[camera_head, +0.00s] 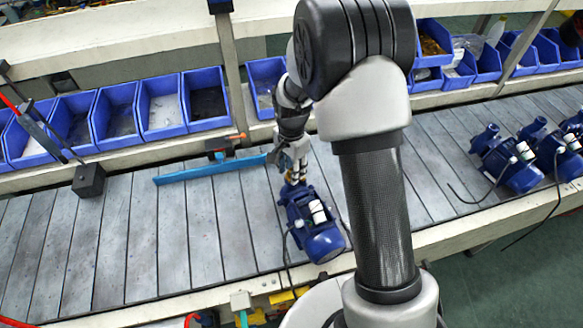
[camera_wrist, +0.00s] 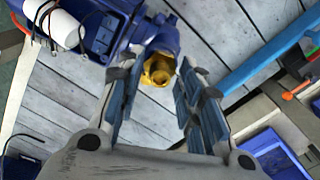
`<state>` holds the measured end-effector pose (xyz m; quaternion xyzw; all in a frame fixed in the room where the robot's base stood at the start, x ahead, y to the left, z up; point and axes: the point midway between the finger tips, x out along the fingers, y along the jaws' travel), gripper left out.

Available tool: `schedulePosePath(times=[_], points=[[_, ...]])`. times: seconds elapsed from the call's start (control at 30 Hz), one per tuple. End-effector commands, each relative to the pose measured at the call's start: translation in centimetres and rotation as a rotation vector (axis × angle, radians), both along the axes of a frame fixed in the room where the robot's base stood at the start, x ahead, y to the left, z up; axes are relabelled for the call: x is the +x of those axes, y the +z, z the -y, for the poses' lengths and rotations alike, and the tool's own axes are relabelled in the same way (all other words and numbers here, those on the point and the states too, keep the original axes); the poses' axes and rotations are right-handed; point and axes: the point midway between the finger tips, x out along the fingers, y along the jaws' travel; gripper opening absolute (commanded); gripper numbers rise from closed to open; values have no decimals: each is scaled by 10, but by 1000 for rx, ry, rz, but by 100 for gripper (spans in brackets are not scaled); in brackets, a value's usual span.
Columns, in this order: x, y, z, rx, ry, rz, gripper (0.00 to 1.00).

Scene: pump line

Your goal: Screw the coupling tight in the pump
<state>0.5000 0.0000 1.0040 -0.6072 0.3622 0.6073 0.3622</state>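The blue pump (camera_head: 316,238) stands on the slatted line in the head view, below my gripper. It fills the upper left of the wrist view (camera_wrist: 100,28), with a white cylinder on it. The brass-yellow coupling (camera_wrist: 158,68) sits at the pump's round blue port; how deep it sits I cannot tell. It shows small and partly covered in the head view (camera_head: 292,178). My gripper (camera_wrist: 161,62) is open, its two blue-padded fingers apart, with the coupling showing between and just beyond the fingertips. Whether a finger touches it I cannot tell.
A blue bar (camera_head: 210,171) lies on the line left of my gripper. Several blue bins (camera_head: 160,105) stand along the back. More blue pumps (camera_head: 510,160) with cables stand at the right. A dark block with a post (camera_head: 88,180) stands at the left. The slats between are clear.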

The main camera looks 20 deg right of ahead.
Motion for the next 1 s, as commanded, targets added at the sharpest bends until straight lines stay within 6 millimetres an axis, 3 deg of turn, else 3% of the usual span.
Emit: schedulePosePath(times=[0.17, 0.43, 0.77, 1.0], points=[[0, 0, 0, 0, 32, 0, 34], [0, 0, 0, 0, 286, 0, 34], [0, 0, 0, 0, 299, 0, 34], [0, 0, 0, 0, 298, 0, 20]])
